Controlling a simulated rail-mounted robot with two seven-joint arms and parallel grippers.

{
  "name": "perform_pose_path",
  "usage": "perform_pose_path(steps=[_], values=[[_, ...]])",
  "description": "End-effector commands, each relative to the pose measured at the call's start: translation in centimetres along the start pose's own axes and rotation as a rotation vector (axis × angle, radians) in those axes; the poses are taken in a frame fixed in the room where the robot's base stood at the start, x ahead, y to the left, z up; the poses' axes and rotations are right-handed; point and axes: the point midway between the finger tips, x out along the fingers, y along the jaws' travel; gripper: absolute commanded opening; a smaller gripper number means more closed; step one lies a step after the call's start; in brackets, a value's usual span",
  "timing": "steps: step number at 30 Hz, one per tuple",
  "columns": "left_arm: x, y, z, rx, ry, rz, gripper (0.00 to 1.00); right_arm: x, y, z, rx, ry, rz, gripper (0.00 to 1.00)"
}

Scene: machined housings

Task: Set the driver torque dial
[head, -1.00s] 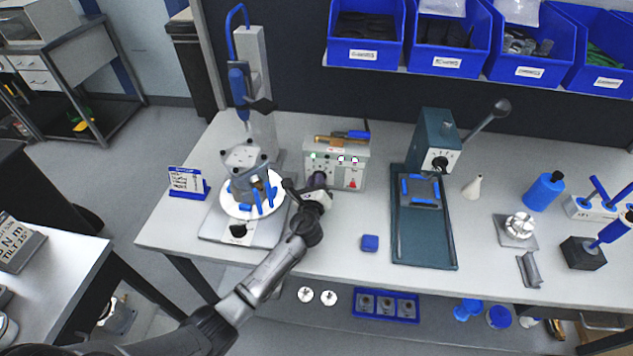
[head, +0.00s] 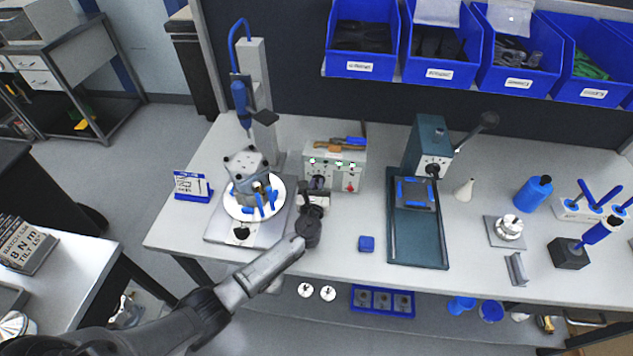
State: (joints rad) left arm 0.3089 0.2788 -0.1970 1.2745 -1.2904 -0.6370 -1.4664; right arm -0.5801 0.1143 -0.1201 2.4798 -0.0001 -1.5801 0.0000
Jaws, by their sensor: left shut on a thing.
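The grey control box (head: 348,176) stands at the back of the bench, with a dark dial (head: 318,182) low on the left of its front face and a red knob on the right. My left gripper (head: 317,188) is at that dial, shut on it; its fingers and the dial partly hide each other. The dial's setting is too small to read. The blue driver (head: 239,97) hangs upright on its stand, left of the box. A card at far left (head: 26,248) reads "BATCH LOT" and "8 N m". My right gripper is not in view.
A grey housing (head: 248,175) sits on a white round plate, left of my gripper. A small sign (head: 192,186) stands at the bench's left end.

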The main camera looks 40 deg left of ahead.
Motion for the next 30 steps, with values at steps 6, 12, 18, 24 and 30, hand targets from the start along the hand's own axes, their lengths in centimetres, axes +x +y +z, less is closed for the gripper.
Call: perform_pose_path(steps=[6,12,18,24,30], values=[[0.03,-0.03,0.05,0.047,0.000,0.000,0.00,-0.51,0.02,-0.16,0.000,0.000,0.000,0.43],[0.03,-0.04,0.01,0.054,-0.001,0.000,0.00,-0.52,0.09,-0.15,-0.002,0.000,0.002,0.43],[0.03,-0.04,0.01,0.053,-0.001,0.000,0.00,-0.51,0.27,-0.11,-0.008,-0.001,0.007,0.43],[0.02,-0.05,0.01,0.053,-0.001,0.000,0.30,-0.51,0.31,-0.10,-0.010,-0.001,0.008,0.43],[0.02,-0.05,0.01,0.052,0.000,0.000,0.39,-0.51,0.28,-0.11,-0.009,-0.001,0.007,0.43]])
